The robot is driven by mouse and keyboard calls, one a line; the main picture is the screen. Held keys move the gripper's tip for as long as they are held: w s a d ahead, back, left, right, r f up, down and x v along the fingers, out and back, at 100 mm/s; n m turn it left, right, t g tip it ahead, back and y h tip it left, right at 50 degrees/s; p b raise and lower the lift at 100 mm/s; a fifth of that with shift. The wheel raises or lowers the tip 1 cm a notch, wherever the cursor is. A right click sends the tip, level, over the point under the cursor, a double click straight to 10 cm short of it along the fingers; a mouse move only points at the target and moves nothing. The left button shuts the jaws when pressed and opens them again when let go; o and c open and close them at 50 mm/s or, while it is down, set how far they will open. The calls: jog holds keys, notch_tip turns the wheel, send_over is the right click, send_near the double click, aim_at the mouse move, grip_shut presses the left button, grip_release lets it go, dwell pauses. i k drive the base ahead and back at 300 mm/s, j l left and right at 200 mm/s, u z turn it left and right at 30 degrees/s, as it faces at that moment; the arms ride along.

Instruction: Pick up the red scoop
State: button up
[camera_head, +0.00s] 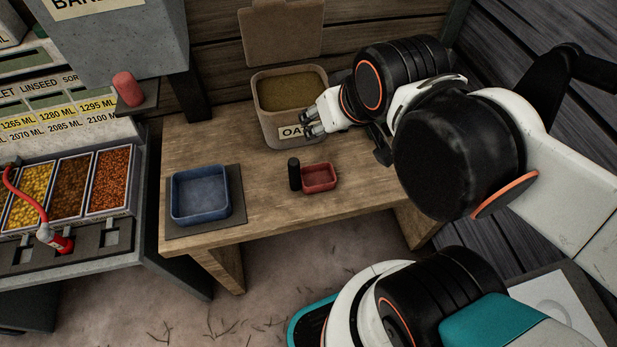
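The red scoop (320,178) is a small square red tray with an upright black handle (294,174) at its left side. It rests on the wooden table (265,208), near the middle. My gripper (309,122) is above and behind the scoop in the picture, in front of the oats bin's label, and apart from the scoop. Its two small fingertips point left and look parted, with nothing seen between them. Part of the gripper is hidden by my arm.
A beige oats bin (270,129) with a raised lid stands behind. A blue tray (200,196) sits on a dark mat at the left. A grain rack (65,217) with a red-hosed tool is farther left. Bare tabletop lies around the scoop.

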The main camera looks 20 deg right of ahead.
aim_at(317, 179)
jog(key=k+j, duration=0.3)
jog(key=k, duration=0.15)
jog(key=k+j+z, duration=0.1)
jog(key=k+j, duration=0.15)
jog(key=k, duration=0.25)
jog(key=k+j+z, duration=0.1)
jog(key=k+j, duration=0.15)
jog(key=k, duration=0.2)
jog(key=i+z, duration=0.1)
